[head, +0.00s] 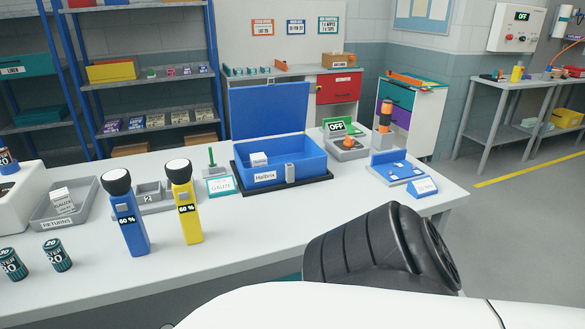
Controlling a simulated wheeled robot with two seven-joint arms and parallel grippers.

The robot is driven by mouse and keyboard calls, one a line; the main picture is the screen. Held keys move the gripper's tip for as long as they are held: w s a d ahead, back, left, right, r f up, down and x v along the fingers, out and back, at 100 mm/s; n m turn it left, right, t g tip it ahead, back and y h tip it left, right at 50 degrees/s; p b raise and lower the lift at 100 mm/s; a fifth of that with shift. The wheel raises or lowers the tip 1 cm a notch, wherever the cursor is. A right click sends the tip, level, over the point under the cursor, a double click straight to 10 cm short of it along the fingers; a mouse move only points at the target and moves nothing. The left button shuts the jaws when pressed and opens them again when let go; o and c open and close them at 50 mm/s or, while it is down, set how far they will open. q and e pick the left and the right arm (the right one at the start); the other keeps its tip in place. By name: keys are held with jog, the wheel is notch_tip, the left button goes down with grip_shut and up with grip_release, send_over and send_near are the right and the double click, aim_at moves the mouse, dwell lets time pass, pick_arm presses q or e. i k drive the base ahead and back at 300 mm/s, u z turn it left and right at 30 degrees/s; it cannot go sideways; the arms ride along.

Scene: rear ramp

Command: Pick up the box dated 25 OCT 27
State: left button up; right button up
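No date 25 OCT 27 can be read in the head view. A small white box (62,201) lettered GAUZE sits tilted in the grey RETURNS tray (58,223) at the left of the table. Another small white box (258,159) is inside the open blue case (312,161), and I cannot read any print on it. Several small boxes (155,121) stand on the blue shelving at the back left, their print too small to read. Neither gripper is in view; only part of my arm shows at the bottom right.
A blue flashlight (130,225) and a yellow flashlight (186,212) stand upright near the table's front edge. Dark cans (57,256) stand at the front left. A device reading OFF (346,142) and a blue stand (397,168) are right of the case. Bare tabletop (245,220) lies before the case.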

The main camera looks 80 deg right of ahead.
aim_at(257, 160)
jog(key=k, duration=0.6)
jog(key=z, duration=0.85)
